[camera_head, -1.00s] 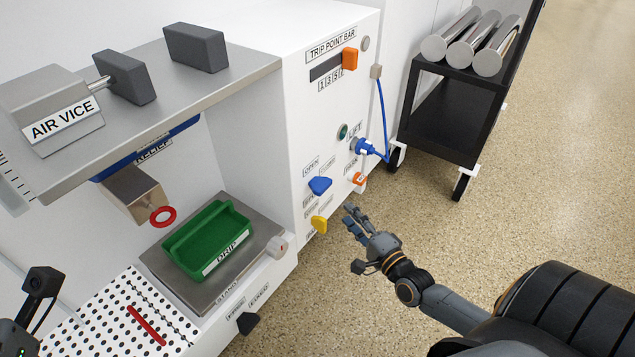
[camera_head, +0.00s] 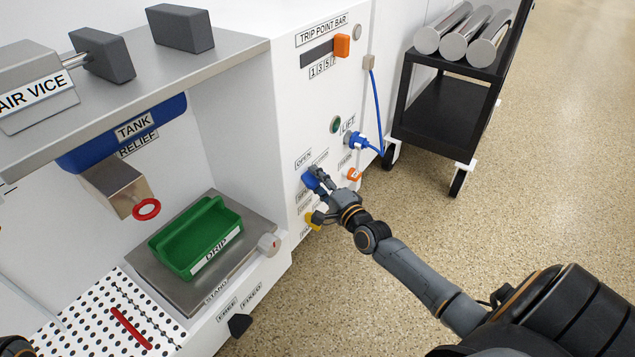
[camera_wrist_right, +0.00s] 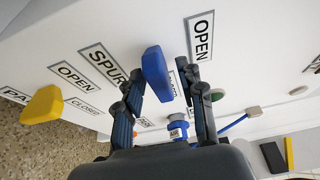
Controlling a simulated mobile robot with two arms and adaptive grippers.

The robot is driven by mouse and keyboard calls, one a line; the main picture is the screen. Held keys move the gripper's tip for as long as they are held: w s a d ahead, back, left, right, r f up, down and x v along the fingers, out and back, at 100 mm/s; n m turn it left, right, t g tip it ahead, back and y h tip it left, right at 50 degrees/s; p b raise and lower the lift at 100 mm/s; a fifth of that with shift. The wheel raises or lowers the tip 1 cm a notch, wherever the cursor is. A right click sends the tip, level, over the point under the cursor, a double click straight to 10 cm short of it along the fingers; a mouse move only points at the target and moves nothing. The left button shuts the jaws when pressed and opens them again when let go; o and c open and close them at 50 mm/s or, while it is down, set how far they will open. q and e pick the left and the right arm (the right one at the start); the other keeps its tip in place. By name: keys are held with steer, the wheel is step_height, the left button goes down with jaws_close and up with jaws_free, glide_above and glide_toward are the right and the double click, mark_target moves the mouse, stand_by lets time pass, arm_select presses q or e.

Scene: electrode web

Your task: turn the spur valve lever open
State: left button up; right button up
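The blue spur valve lever (camera_wrist_right: 157,73) stands out from the white panel, between a SPUR label (camera_wrist_right: 103,62) and an OPEN label (camera_wrist_right: 200,38) in the right wrist view. In the head view the lever (camera_head: 309,180) is partly hidden by my right gripper (camera_head: 320,180). The right gripper (camera_wrist_right: 162,85) is open, with one finger on each side of the lever. Gaps show between fingers and lever in the wrist view; I cannot tell whether anything touches. Only a dark bit of my left arm shows at the lower left corner of the head view.
A yellow lever (camera_wrist_right: 43,104) sits close by, just below the right hand in the head view. A blue plug (camera_head: 358,140) with a cable and an orange knob (camera_head: 353,174) are to the right. A black cart (camera_head: 440,115) stands beyond; floor is clear.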

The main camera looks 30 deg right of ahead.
jaws_close()
